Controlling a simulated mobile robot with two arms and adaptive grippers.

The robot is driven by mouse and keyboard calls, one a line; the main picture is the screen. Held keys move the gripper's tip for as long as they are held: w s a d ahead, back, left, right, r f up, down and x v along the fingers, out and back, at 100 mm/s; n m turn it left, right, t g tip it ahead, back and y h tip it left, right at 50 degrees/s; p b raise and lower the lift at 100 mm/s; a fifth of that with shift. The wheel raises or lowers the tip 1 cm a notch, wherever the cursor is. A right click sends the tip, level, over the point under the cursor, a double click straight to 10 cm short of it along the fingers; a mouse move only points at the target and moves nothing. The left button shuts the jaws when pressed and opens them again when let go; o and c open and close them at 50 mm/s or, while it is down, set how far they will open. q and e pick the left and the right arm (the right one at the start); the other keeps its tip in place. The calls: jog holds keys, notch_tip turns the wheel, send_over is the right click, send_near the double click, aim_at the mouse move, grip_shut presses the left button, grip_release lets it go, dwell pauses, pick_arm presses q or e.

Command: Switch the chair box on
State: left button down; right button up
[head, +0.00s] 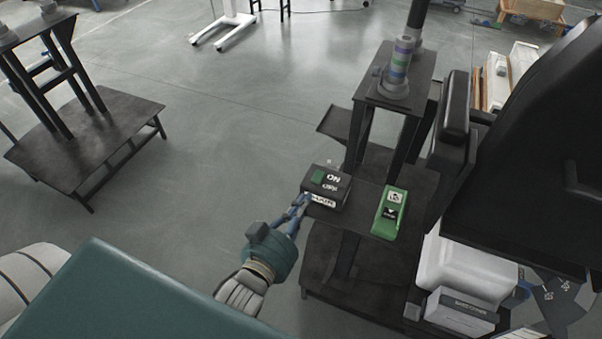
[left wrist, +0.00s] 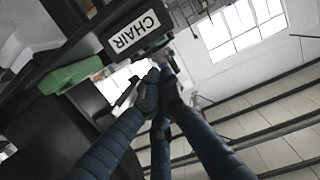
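The chair box (head: 337,192) is a black box on a dark stand, with ON and OFF lettering on top and a green switch part (head: 318,176) beside ON. I cannot tell the switch's position for sure. Its white label is partly covered in the head view; in the left wrist view the label (left wrist: 133,33) reads CHAIR. My left gripper (head: 302,199) is at the box's near left corner, its blue fingers close together. In the left wrist view its fingertips (left wrist: 158,82) meet just below the label, with nothing seen between them; contact with the box is unclear. My right gripper is not in view.
A green box (head: 388,213) sits right of the chair box, and shows in the left wrist view (left wrist: 70,76). A black post stand with a striped column (head: 399,65) rises behind. A dark low table (head: 92,135) stands left. The floor between is clear.

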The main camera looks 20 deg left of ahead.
pick_arm(q)
jog(key=shift+t+y, duration=0.3)
jog(key=shift+t, duration=0.1)
jog(key=r, duration=0.2)
jog(key=a+r, duration=0.1)
jog(key=r, duration=0.1)
jog(key=shift+s+a, duration=0.15)
jog(key=shift+a, duration=0.05)
jog(key=b, duration=0.3)
send_over(314, 180)
jog(key=shift+s+f, duration=0.1)
jog(key=shift+f, duration=0.4)
notch_tip(314, 180, down, 3)
jog(key=b, duration=0.3)
jog(key=shift+r, duration=0.15)
jog(key=shift+f+b, duration=0.55)
jog(key=shift+b, duration=0.2)
